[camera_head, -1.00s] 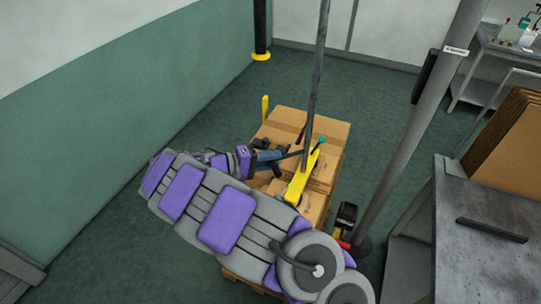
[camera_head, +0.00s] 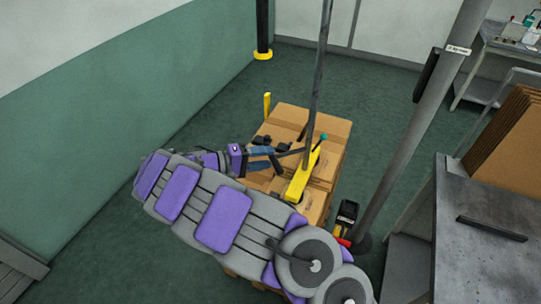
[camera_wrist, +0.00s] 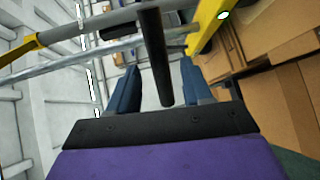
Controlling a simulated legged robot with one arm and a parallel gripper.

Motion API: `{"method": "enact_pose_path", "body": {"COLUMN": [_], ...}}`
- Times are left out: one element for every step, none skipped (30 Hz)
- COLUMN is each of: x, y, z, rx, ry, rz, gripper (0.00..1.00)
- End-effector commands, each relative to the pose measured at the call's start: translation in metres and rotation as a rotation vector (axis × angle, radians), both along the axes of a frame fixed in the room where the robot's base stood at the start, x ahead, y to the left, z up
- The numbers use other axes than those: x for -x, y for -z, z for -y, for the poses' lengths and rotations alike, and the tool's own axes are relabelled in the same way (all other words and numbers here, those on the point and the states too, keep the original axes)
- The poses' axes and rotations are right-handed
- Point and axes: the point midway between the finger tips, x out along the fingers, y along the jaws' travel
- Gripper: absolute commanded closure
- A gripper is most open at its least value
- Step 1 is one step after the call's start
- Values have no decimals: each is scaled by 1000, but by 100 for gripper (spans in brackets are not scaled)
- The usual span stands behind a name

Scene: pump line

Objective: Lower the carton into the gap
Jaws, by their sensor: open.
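Brown cartons (camera_head: 335,128) are packed together on a pallet in the head view. The yellow lifter tool (camera_head: 300,181) hangs from a grey pole over a carton (camera_head: 312,208) on the near side. I cannot tell whether that carton is attached or down in the gap. My gripper (camera_head: 273,157) is beside the lifter, to its left, with its blue jaws apart. In the wrist view the open jaws (camera_wrist: 158,88) stand on either side of a black handle bar (camera_wrist: 155,60), with space visible around it. My arm hides the near-left cartons and most of the pallet.
A slanted grey post (camera_head: 415,130) stands right of the stack, with a black and yellow device (camera_head: 345,218) near its foot. A grey cabinet (camera_head: 485,240) and upright cardboard sheets (camera_head: 510,135) fill the right.

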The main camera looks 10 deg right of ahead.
Motion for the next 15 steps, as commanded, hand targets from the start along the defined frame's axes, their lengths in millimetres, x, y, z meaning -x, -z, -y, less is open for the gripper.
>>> {"method": "enact_pose_path", "body": {"x": [0,1,3,4,4,5,7,8,8,8,9,11,12,12,12], "y": [-3,-4,-6,-6,-7,-9,-11,-12,-13,-14,-15,-16,-17,-17,-17], "z": [-13,-19,-28,-34,-40,-48,-54,-59,-66,-71,-76,-82,-87,-90,-96], "rx": [-2,-1,0,-2,-3,-3,-2,-2,-2,-3,-3,-2,-2,-2,-1], "ry": [-8,-7,-5,-6,-6,-6,-4,-3,-5,-5,-5,-4,-5,-5,-6], "rz": [1,0,-2,-3,-2,-1,-1,-2,0,0,1,-1,-2,-3,-4], "gripper": [50,50,50,50,50,50,50,50,50,50,50,50,50,50,50]}}
